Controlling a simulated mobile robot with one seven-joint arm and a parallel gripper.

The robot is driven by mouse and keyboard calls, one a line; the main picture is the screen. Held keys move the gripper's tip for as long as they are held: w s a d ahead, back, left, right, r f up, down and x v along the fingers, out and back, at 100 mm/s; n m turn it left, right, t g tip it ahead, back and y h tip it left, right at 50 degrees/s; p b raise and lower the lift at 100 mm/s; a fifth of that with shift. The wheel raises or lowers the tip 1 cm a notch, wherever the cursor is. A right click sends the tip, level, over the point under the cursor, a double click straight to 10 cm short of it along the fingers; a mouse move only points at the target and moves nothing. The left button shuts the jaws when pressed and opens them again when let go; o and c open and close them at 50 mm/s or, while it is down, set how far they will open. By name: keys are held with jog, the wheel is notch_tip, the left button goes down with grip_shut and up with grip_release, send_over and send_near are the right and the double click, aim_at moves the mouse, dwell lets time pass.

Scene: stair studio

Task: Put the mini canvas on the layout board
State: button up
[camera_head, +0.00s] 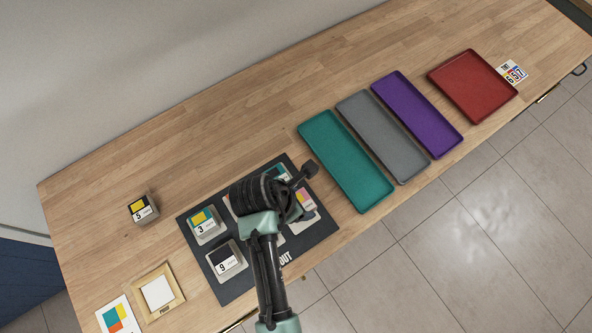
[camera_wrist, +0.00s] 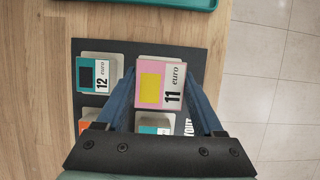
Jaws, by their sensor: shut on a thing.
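A pink-faced block marked "11 euro" with a yellow patch (camera_wrist: 151,89) sits between the two fingers of my gripper (camera_wrist: 161,78) in the wrist view. My gripper is shut on it, over the dark layout board (camera_wrist: 145,48). In the head view the board (camera_head: 238,286) lies at the front of the table, and my arm covers much of it. Whether the block touches the board is hard to tell. Which block is the mini canvas is not readable; the pink one is the held one.
Blocks marked 3 (camera_head: 205,227), 9 (camera_head: 226,261) and 12 (camera_wrist: 98,73) stand on the board. A yellow-black block (camera_head: 143,208) and a wooden frame (camera_head: 177,287) are left. Teal (camera_head: 345,160), grey (camera_head: 383,135), purple (camera_head: 417,113) and red (camera_head: 472,85) trays lie right.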

jog(key=shift+f, duration=2.9)
jog(key=shift+f, duration=0.1)
jog(key=o, duration=1.3)
jog(key=shift+o, duration=0.2)
